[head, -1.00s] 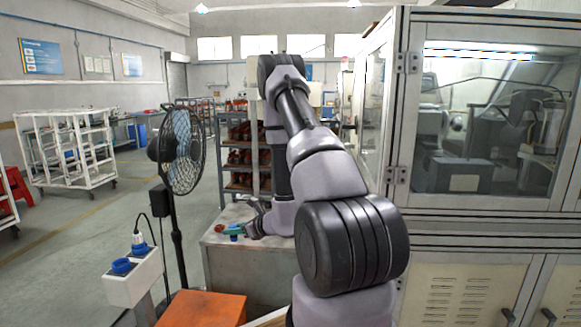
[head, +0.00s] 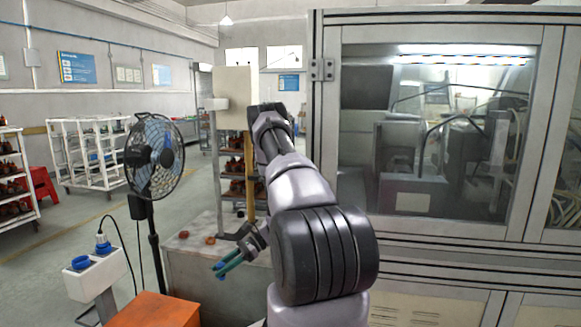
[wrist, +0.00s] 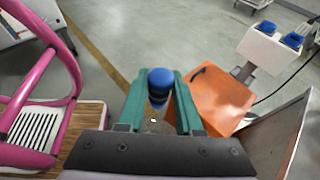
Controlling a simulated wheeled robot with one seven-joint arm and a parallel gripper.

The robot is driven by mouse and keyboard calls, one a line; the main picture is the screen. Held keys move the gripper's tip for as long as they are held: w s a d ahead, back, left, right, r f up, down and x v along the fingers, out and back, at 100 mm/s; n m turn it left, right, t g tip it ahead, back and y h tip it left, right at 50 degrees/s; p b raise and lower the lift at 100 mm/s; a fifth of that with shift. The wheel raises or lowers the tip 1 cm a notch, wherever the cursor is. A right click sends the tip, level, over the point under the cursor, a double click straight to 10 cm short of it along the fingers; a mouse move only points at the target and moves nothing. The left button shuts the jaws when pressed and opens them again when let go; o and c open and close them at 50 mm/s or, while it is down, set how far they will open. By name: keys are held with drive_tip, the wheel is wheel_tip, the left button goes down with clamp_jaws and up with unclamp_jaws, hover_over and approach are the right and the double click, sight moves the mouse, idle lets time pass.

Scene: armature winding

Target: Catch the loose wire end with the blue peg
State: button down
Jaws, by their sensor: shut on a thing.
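My gripper (head: 226,266) has teal fingers and is shut on the blue peg (head: 219,274), held out over the front of the grey table. In the wrist view the blue peg (wrist: 160,78) sits upright-looking between the two teal fingers (wrist: 159,92), with a dark band below its rounded blue top. I cannot make out the loose wire end in either view.
A grey table (head: 190,262) bears small reddish parts (head: 183,235). A fan (head: 154,157), an orange stool-like box (head: 165,308) and a blue-socketed post (head: 95,272) stand left. A glazed machine cabinet (head: 325,150) fills the right. A pink tubular frame (wrist: 62,100) shows in the wrist view.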

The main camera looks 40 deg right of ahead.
drive_tip(key=s+d+f+n+g+h, duration=0.1)
drive_tip(key=d+f+n+g+h, duration=0.1)
drive_tip(key=d+n+g+h, duration=0.65)
drive_tip(key=s+d+f+n+g+h, duration=0.1)
drive_tip(key=d+n+g+h, duration=0.2)
drive_tip(key=d+n+g, duration=0.85)
drive_tip(key=w+d+r+n+t+h, duration=0.4)
drive_tip(key=d+t+h, duration=0.15)
drive_tip(key=d, duration=0.35)
drive_tip(key=w+d+r+n+t+h, duration=0.35)
drive_tip(key=d+h, duration=0.25)
drive_tip(key=d, duration=0.3)
drive_tip(key=w+d+r+n+t+h, duration=0.2)
drive_tip(key=w+d+r+n+t, duration=0.2)
drive_tip(key=w+r+n+t, duration=0.45)
drive_tip(key=w+d+r+n+t+h, duration=0.1)
drive_tip(key=w+d+r+n+t, duration=0.35)
drive_tip(key=w+r+t, duration=0.4)
drive_tip(key=shift+n+g, duration=0.45)
drive_tip(key=shift+g, duration=0.35)
drive_tip(key=shift+w+a+f, duration=0.1)
drive_tip(key=shift+w+f, duration=0.35)
drive_tip(key=shift+f, duration=0.8)
drive_tip(key=shift+w+a+f, duration=0.15)
drive_tip(key=shift+w+f, duration=0.3)
drive_tip(key=shift+f, duration=0.75)
drive_tip(key=shift+w+a+f, duration=0.1)
drive_tip(key=shift+w+f, duration=0.35)
drive_tip(key=shift+f, duration=0.8)
drive_tip(key=shift+a, duration=0.1)
